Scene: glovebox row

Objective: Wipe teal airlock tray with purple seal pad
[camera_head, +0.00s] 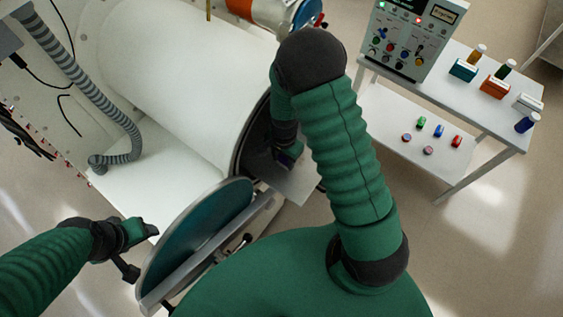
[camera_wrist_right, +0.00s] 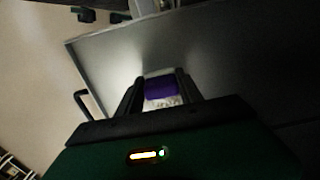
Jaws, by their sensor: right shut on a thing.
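The purple seal pad (camera_wrist_right: 160,88) sits between the two dark fingers of my right gripper (camera_wrist_right: 160,92), which is shut on it; a pale part shows below the purple. In the head view a bit of purple (camera_head: 291,156) shows at my right gripper (camera_head: 286,160), inside the airlock mouth. The tray (camera_wrist_right: 120,55) looks grey in the wrist view, and its pale end (camera_head: 297,186) sticks out of the mouth in the head view. Whether the pad touches it is unclear. My left gripper (camera_head: 146,229) is beside the open door; its jaws are unclear.
The round teal-faced airlock door (camera_head: 190,240) stands open before the white cylinder (camera_head: 185,75). A black door handle (camera_head: 126,270) lies below my left gripper. At right a white cart (camera_head: 440,100) holds a control panel (camera_head: 408,35), small coloured boxes and bottles. Open floor lies below the cart.

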